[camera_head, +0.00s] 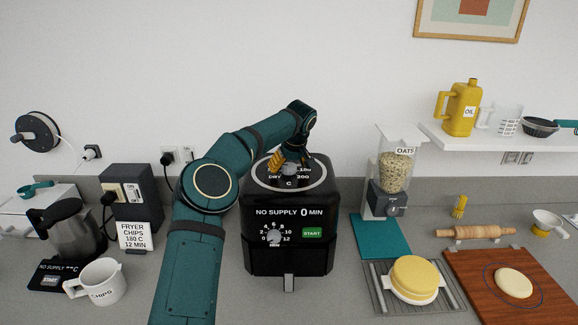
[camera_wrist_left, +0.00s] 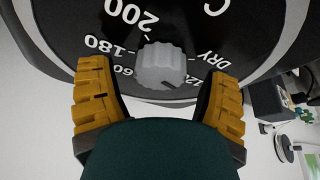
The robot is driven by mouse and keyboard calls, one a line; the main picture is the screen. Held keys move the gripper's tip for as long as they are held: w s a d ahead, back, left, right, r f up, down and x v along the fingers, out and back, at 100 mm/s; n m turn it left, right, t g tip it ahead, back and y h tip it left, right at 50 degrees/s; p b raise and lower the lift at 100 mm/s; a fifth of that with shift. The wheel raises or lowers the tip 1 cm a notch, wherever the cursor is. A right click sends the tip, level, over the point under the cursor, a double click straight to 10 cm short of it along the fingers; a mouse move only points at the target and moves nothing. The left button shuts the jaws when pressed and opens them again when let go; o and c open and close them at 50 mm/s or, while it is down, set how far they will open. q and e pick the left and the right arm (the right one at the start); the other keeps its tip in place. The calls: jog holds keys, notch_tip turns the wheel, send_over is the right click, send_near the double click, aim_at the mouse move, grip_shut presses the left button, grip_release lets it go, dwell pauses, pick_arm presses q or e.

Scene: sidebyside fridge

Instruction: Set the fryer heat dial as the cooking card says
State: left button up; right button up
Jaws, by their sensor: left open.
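The black fryer (camera_head: 258,258) stands mid-counter with a round heat scale on its top. The grey ribbed heat dial (camera_wrist_left: 163,63) shows in the left wrist view, with 200, 180, a partly covered 60 and DRY around it. A small dark mark lies at its lower edge; I cannot surely read its setting. My left gripper (camera_head: 281,163) is over the fryer top, its yellow fingers open on either side of the dial, with gaps visible. The cooking card (camera_head: 134,236) reads FRYER CHIPS 180 C 12 MIN. My right gripper is not in view.
The fryer front has a timer dial (camera_head: 274,236), a START button (camera_head: 312,232) and a NO SUPPLY 0 MIN display. A socket box (camera_head: 131,203), kettle (camera_head: 72,232) and CHIPS jug (camera_head: 100,284) stand left. An oats dispenser (camera_head: 390,175) and cutting board (camera_head: 497,299) are right.

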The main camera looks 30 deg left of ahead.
pick_arm(q)
jog(key=shift+w+f, duration=0.1)
jog(key=shift+f, duration=0.05)
jog(key=c, duration=1.2)
